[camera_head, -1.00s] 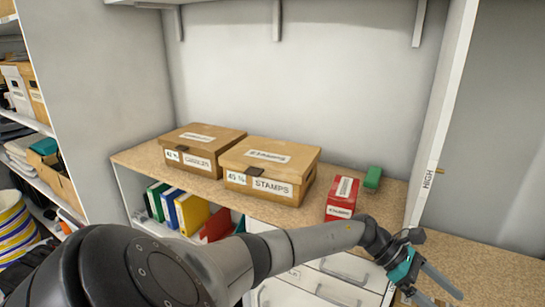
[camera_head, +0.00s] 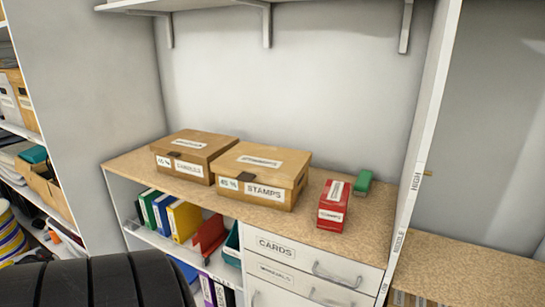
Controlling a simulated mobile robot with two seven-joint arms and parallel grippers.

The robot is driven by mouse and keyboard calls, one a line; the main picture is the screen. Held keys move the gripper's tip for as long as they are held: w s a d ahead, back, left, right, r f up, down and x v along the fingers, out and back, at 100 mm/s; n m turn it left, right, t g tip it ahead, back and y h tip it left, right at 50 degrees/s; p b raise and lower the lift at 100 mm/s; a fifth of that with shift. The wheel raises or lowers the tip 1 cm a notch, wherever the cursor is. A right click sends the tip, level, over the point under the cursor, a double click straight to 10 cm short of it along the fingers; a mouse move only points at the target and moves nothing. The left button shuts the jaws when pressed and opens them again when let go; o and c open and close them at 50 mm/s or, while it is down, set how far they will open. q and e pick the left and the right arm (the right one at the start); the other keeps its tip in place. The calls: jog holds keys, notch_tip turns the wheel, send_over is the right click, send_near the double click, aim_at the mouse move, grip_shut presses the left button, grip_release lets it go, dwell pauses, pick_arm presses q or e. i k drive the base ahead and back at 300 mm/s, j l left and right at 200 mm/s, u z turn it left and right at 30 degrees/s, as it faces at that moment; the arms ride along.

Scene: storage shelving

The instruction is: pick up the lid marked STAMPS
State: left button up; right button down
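A tan cardboard box (camera_head: 230,190) stands on the cork-coloured shelf top, its front labelled STAMPS. Its lid (camera_head: 262,163) sits on top of it and carries a white label whose print is too small to read surely. A dark tab hangs at the lid's front edge. A similar tan box with its own labelled lid (camera_head: 190,144) stands close on its left. Neither of my grippers shows. Only a dark, rounded part of my arm is at the lower left, well apart from the boxes.
A red box (camera_head: 333,206) and a green block (camera_head: 363,181) stand right of the STAMPS box. Bare shelf top (camera_head: 290,220) lies in front. A white upright (camera_head: 412,160) bounds the right side, and a shelf (camera_head: 205,5) hangs above. Binders (camera_head: 183,219) and drawers (camera_head: 300,260) are below.

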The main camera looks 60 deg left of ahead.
aim_at(249, 162)
jog(key=i+j+u, duration=0.1)
jog(key=i+j, duration=0.15)
jog(key=i+j+u, duration=0.1)
jog(key=i, duration=0.35)
jog(key=i+j+u, duration=0.15)
jog(key=i, duration=0.25)
jog(key=j+u, duration=0.1)
jog(key=u, duration=1.55)
